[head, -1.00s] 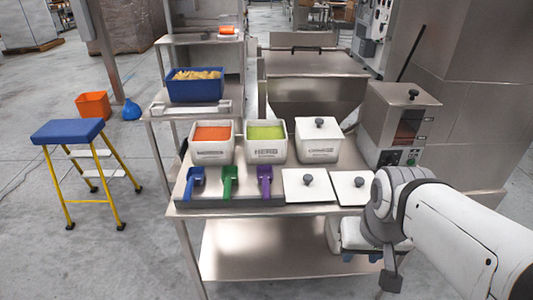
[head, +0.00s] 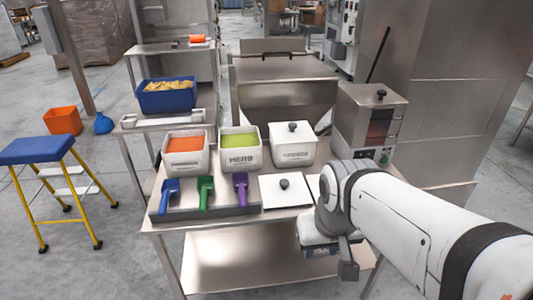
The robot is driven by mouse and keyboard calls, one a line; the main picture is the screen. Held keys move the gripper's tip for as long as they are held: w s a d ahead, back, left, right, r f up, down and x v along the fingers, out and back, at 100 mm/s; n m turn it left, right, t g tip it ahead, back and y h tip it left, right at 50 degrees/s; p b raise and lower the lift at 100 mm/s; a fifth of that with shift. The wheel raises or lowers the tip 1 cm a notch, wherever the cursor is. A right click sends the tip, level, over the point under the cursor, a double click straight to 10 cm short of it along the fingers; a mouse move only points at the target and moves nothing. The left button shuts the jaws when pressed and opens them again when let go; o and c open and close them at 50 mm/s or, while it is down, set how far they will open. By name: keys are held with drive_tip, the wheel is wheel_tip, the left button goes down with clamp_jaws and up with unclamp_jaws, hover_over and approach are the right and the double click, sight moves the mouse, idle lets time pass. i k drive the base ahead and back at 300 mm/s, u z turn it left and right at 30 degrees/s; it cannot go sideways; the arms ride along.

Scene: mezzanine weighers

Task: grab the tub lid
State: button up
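A flat white square lid (head: 271,197) with a dark knob lies on the front of the steel table, right of the scoops. A second white lid (head: 313,186) beside it is mostly hidden behind my arm. A third white lid (head: 306,133) with a knob sits on the right-hand white tub (head: 293,154). Two open tubs stand left of it, one with orange contents (head: 187,163) and one with green contents (head: 241,158). My arm reaches in from the lower right and its end hangs at the table's front edge; I cannot make out fingertips there.
Blue, green and purple scoops (head: 240,191) lie left of the flat lids. A steel machine (head: 366,115) stands behind my arm. A blue bin (head: 167,98) is on the left bench. A blue-topped step stool (head: 37,150) stands on the floor at left.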

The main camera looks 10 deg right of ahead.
sight(278, 191)
drive_tip(key=i, duration=0.9)
drive_tip(key=u, duration=0.05)
